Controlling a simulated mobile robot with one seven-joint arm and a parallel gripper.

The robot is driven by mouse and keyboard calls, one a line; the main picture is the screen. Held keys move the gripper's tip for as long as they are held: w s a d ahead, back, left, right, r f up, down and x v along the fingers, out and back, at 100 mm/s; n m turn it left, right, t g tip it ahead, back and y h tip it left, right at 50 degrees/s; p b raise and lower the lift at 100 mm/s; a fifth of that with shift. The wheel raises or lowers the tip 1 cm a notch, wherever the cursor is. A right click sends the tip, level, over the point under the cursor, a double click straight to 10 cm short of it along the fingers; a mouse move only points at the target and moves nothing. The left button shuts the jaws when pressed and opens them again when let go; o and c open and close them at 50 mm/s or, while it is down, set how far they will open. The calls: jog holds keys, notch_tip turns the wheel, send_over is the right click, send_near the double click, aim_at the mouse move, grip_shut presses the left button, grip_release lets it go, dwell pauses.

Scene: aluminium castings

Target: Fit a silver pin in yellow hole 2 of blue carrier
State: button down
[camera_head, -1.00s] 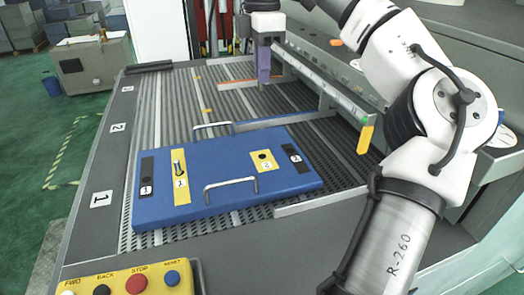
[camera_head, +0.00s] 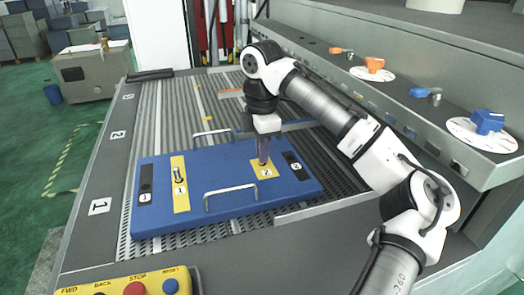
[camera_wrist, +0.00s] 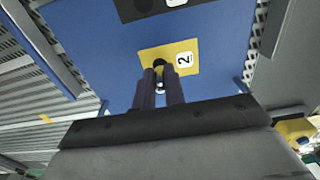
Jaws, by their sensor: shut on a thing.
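The blue carrier (camera_head: 230,205) lies flat on the conveyor. Its yellow plate 2 (camera_head: 268,174) is on the right, and its yellow plate 1 (camera_head: 181,200) on the left holds a silver pin (camera_head: 178,174). My gripper (camera_head: 264,160) points down at yellow plate 2, its purple fingers just over the plate. In the wrist view, the fingers (camera_wrist: 160,85) are shut on a silver pin (camera_wrist: 159,87), partly hidden between them. The dark hole 2 (camera_wrist: 158,63) shows just beyond the fingertips. I cannot tell whether the pin's tip is in the hole.
Two metal handles, one near (camera_head: 230,190) and one far (camera_head: 210,133), rise from the carrier. Black plates sit at its two ends. A machine panel with dials (camera_head: 483,130) runs along the right. A yellow button box (camera_head: 135,285) stands in front.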

jog(key=shift+f, duration=0.5)
jog(key=shift+f, duration=0.15)
jog(key=c, duration=1.5)
grip_release()
notch_tip(320, 180, up, 12)
jog(key=shift+r, duration=0.2)
jog(key=shift+s+f, duration=0.1)
